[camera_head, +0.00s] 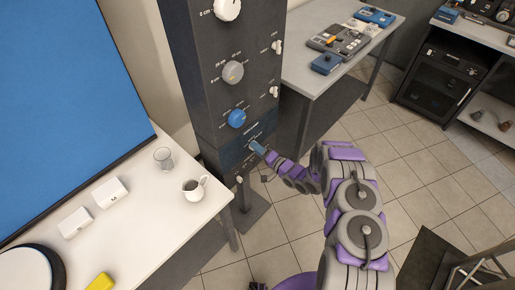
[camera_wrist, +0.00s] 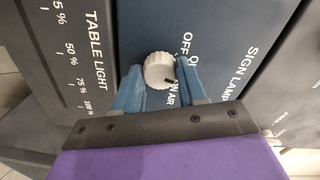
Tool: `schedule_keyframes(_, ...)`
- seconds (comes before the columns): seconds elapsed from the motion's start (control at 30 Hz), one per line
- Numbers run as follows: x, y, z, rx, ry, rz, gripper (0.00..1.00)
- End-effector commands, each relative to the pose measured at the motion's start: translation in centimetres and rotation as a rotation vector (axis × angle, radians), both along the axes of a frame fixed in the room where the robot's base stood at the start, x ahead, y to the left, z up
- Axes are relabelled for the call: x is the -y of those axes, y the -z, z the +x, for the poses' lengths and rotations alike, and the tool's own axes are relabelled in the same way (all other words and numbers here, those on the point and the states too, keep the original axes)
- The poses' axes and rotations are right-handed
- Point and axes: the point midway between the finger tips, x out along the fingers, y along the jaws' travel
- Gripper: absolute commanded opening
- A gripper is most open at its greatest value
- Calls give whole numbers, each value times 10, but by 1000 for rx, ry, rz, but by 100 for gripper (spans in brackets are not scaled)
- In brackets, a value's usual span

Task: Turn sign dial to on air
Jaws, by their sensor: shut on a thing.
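The sign dial (camera_wrist: 160,69) is a white ribbed knob on a dark blue panel (camera_wrist: 222,32) marked SIGN LAMP, with OFF and ON AIR printed beside it. A short dark mark shows on the knob's lower right, near the ON AIR print; its exact setting is hard to tell. My gripper (camera_head: 257,148) reaches the lower front of the dark column in the head view, where it hides the dial. In the wrist view its blue fingers sit on either side of the knob, shut on it.
Above on the column (camera_head: 203,60) are a blue knob (camera_head: 236,118), a grey knob (camera_head: 233,72) and a white knob (camera_head: 228,8). A white table (camera_head: 130,225) at left holds a glass (camera_head: 163,157) and a small pitcher (camera_head: 195,188).

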Motion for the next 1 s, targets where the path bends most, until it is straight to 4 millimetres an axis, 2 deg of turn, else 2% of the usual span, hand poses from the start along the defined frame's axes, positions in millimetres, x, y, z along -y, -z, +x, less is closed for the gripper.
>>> schedule_keyframes(0.5, 4, 1, 3, -348, 10, 269, 11)
schedule_keyframes(1.0, 5, 2, 3, -488, 13, 377, 11)
